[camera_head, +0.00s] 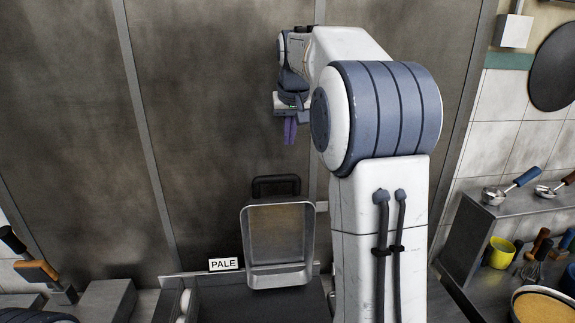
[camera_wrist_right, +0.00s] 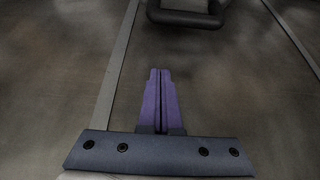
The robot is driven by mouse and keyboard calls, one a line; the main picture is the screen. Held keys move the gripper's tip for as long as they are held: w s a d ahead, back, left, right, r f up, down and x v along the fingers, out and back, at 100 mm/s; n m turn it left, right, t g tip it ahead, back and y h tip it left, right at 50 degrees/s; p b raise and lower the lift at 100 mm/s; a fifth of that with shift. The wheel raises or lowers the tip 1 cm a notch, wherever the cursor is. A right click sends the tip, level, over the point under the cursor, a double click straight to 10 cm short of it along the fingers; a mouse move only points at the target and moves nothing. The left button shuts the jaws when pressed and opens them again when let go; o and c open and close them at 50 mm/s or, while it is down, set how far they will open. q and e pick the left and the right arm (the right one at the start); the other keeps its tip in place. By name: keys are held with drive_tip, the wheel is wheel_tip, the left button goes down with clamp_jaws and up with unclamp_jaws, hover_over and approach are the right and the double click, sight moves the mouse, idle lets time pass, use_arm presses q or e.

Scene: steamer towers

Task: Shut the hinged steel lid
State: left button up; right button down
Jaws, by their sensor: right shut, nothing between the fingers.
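The hinged steel lid (camera_head: 280,236) stands open and upright at the back of a dark container (camera_head: 235,308), its hollow side toward the head camera. Its black handle (camera_head: 276,186) is at the top edge and also shows at the top of the right wrist view (camera_wrist_right: 187,17). My right gripper (camera_head: 290,131) is above and behind the lid's top, fingers pointing down, apart from the handle. Its purple fingers (camera_wrist_right: 160,85) are shut together and empty. My left gripper is not in view.
A "PALE" label (camera_head: 223,264) stands left of the lid, and white round items (camera_head: 185,302) lie at the container's left. A steel shelf (camera_head: 515,207) with ladles is at right, above a yellow cup (camera_head: 499,252) and a pan (camera_head: 541,304). The back wall is close behind.

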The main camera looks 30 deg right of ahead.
sight(287, 160)
drive_tip(key=p+x, duration=0.2)
drive_tip(key=x, duration=0.6)
drive_tip(key=shift+f, duration=0.25)
drive_tip(key=shift+s+a+f+p, duration=0.15)
drive_tip(key=shift+f+p, duration=0.1)
drive_tip(key=shift+p, duration=0.1)
drive_tip(key=shift+s+a+f+p, duration=0.15)
drive_tip(key=shift+s+a+p, duration=0.15)
drive_tip(key=shift+s, duration=0.4)
drive_tip(key=shift+s+a+f+p, duration=0.15)
drive_tip(key=shift+s+a, duration=0.25)
drive_tip(key=shift+s, duration=0.35)
